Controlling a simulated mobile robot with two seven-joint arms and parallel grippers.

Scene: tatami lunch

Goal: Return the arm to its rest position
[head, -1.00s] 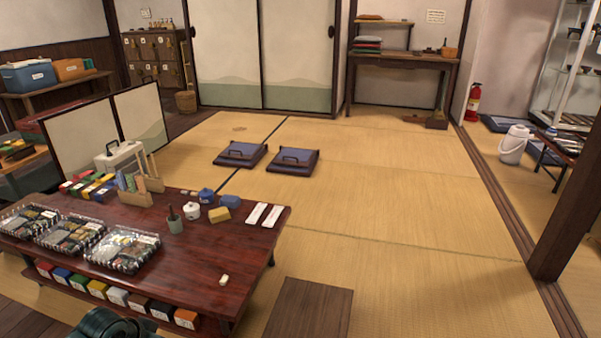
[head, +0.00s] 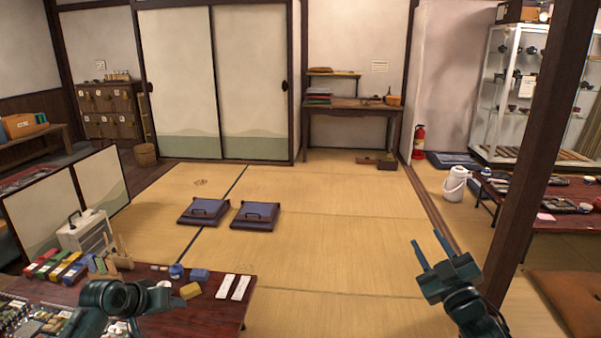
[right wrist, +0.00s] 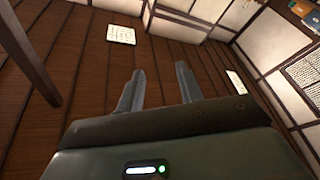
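My right gripper (head: 430,248) is raised at the lower right of the head view, with its two fingers apart and pointing up. In the right wrist view the same gripper (right wrist: 160,72) has an empty gap between its fingers, against dark wood planks. My left arm shows at the lower left of the head view, in front of the low red-brown table (head: 205,318). Its gripper (head: 158,298) is only partly visible, and its fingers cannot be made out clearly. Nothing is seen held in it.
Two blue cushions (head: 204,211) (head: 255,216) lie on the tatami ahead. A dark wooden post (head: 528,150) stands to the right of my right gripper, with another low table (head: 560,222) behind it. Open tatami (head: 340,250) lies between the arms.

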